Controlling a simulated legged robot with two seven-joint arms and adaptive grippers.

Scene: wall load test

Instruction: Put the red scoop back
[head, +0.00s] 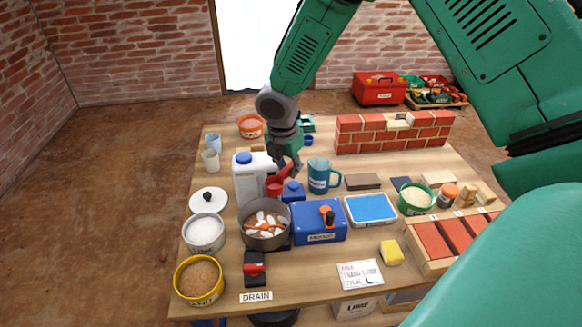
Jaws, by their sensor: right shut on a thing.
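My right gripper (288,166) hangs over the middle of the table, fingers pointing down. It is shut on the red scoop (274,185), whose handle runs up between the fingers. The scoop's red bowl is low, in front of the white jug (243,181) with a blue cap and just behind the grey pot (254,233). I cannot tell whether the scoop touches anything below it. My left gripper is not in view.
A blue mug (320,177) stands right of the gripper, and a blue box (319,231) lies in front. A white tub (205,233) and a yellow-rimmed tub (199,280) stand at the left. A brick wall (375,136) stands at the back right.

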